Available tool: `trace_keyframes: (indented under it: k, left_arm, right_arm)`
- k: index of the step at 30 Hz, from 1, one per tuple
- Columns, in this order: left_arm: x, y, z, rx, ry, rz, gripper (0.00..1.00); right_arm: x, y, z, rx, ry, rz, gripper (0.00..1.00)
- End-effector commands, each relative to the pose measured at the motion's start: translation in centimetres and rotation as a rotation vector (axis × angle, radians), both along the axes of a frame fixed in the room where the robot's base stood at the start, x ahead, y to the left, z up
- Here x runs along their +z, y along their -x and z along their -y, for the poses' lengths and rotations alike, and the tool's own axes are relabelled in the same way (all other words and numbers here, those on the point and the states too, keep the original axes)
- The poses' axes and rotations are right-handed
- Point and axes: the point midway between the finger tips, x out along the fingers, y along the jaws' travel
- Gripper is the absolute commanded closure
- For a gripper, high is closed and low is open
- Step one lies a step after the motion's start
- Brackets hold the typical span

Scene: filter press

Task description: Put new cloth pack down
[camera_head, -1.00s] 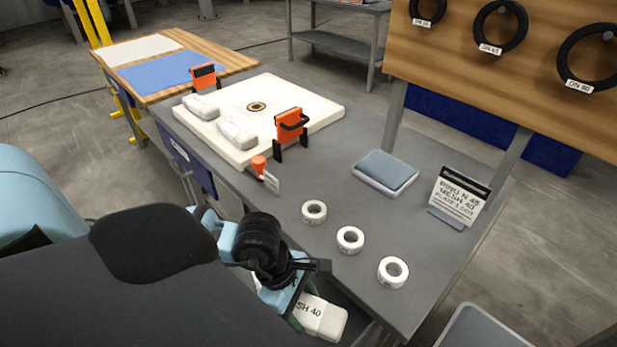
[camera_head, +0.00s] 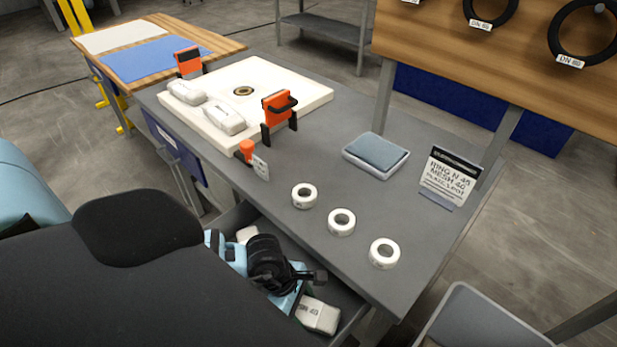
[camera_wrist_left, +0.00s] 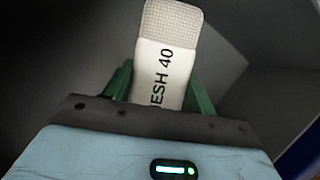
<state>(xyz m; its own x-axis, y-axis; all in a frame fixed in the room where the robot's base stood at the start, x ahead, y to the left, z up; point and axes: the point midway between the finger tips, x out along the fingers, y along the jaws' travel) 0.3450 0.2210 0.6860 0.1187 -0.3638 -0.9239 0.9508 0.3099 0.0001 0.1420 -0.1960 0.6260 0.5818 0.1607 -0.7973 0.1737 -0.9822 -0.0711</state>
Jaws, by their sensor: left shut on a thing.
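A white cloth pack marked "MESH 40" (camera_wrist_left: 166,62) with a woven end fills the middle of the left wrist view. The green fingers of my left gripper (camera_wrist_left: 160,88) are shut on its two sides. In the head view, a white pack with partly legible lettering (camera_head: 318,316) shows at the fingers of my left gripper (camera_head: 301,303), low at the table's front edge by an open drawer (camera_head: 345,297). My arm hides much of the drawer, so contact with its floor cannot be told. My right gripper is not in view.
The grey table (camera_head: 325,105) holds a white plate (camera_head: 290,85) bearing two white packs, orange-and-black devices (camera_head: 278,106), three white rolls (camera_head: 341,222), a grey-blue pad (camera_head: 376,154) and a sign (camera_head: 450,177). A grey surface (camera_head: 475,320) stands at lower right.

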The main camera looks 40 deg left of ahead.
Motion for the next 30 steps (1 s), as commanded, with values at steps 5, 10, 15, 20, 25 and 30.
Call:
trace_keyframes:
  k: [5,10,15,20,25,30]
  left_arm:
    - [-0.4,-2.1,0.2,0.001,0.002,-0.002,0.69]
    - [-1.1,-2.1,0.2,0.0,0.001,0.0,0.69]
    - [-1.1,-2.1,0.2,-0.001,0.001,0.001,0.69]
    - [-1.5,-2.0,0.2,0.0,0.0,-0.001,0.43]
    - [-1.4,-2.0,0.2,0.0,0.0,-0.001,0.22]
    - [-1.4,-2.0,0.2,0.0,0.0,-0.001,0.22]
  right_arm:
    - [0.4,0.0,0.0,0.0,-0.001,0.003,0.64]
    - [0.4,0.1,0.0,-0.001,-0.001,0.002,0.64]
    - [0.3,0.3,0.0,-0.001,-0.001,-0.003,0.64]
    - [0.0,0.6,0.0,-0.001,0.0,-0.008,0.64]
    - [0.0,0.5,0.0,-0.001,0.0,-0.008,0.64]
    - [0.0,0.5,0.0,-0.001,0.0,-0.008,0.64]
